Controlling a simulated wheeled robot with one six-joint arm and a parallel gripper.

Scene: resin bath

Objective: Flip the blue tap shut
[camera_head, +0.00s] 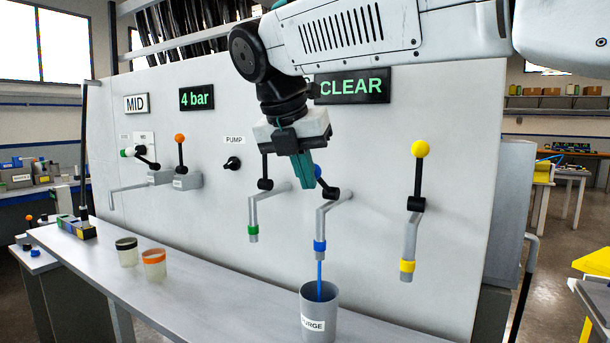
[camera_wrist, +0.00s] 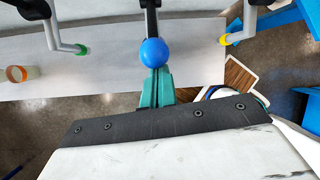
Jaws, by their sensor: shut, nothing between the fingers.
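The blue tap (camera_head: 320,228) is on the white panel, with a blue band on its spout. A blue stream (camera_head: 320,275) runs from it into the grey PURGE cup (camera_head: 319,322). Its black lever (camera_head: 330,192) tilts up and left, and its knob is mostly hidden behind my gripper in the head view. In the wrist view the blue knob (camera_wrist: 153,52) is plain, just beyond my fingertips. My gripper (camera_head: 303,172) has teal fingers shut together with nothing between them. The fingertips (camera_wrist: 156,74) overlap the knob's lower edge; I cannot tell whether they touch it.
The green tap (camera_head: 253,230) is close on the left, the yellow tap (camera_head: 408,264) on the right with its lever upright. Signs read CLEAR (camera_head: 352,86), 4 bar (camera_head: 196,97) and MID (camera_head: 136,104). Two small cups (camera_head: 154,265) stand left on the bench (camera_head: 220,295).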

